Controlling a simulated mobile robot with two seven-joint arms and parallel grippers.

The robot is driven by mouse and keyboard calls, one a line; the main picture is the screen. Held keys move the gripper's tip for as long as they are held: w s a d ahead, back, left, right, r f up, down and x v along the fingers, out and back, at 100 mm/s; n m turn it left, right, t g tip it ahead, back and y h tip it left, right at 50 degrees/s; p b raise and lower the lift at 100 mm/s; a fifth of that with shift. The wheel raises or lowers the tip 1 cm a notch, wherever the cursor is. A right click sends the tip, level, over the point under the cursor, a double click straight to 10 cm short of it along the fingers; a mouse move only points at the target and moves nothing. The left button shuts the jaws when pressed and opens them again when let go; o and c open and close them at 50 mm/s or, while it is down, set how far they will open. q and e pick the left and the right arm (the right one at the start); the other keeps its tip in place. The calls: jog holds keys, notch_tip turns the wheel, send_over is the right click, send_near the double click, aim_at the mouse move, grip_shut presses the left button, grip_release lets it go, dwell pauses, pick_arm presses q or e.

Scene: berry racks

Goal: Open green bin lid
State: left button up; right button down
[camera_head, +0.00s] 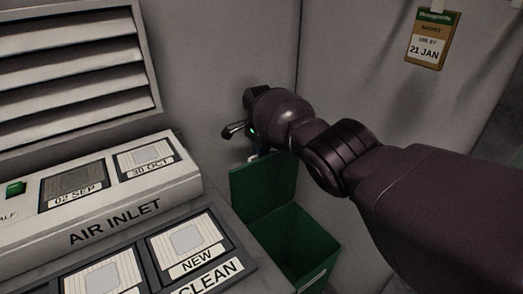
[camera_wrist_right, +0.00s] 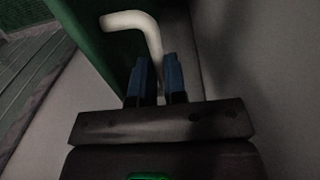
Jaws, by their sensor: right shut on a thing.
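The green bin (camera_head: 308,250) stands in the corner below the wall, and I see into its open top. Its green lid (camera_head: 263,186) stands up steeply at the back left of the bin. In the right wrist view the lid (camera_wrist_right: 103,58) fills the upper left, with a pale bent handle (camera_wrist_right: 133,21) in front of it. My right gripper (camera_wrist_right: 160,78) is shut on this handle, its blue fingers on either side of the lower end. In the head view my right gripper (camera_head: 258,151) is at the lid's top edge, partly hidden by my wrist. My left gripper is not in view.
A sloped air inlet panel (camera_head: 105,236) with dated filter frames lies to the left, close beside the bin. A louvred vent (camera_head: 75,75) is above it. A tag (camera_head: 433,40) dated 21 JAN hangs on the right wall.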

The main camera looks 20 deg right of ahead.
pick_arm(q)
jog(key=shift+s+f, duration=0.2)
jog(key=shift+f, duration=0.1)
pick_arm(e)
jog(key=shift+s+f, duration=0.2)
jog(key=shift+f, duration=0.35)
jog(key=shift+s+f, duration=0.2)
jog(key=shift+f, duration=0.35)
jog(key=c, duration=1.5)
grip_release()
jog(key=shift+c, duration=0.2)
jog(key=o, duration=0.4)
jog(key=shift+w, duration=0.25)
jog(key=shift+r, duration=0.55)
jog(key=shift+w+r, duration=0.1)
jog(key=shift+r, duration=0.2)
jog(key=r, duration=0.3)
jog(key=r+p, duration=0.1)
jog(key=r, duration=0.5)
jog(key=shift+w+a+p, duration=0.15)
jog(key=shift+w+p, duration=0.1)
jog(key=shift+p, duration=0.05)
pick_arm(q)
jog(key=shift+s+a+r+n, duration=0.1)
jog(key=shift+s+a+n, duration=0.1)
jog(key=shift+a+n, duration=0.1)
pick_arm(e)
jog(key=shift+r, duration=0.5)
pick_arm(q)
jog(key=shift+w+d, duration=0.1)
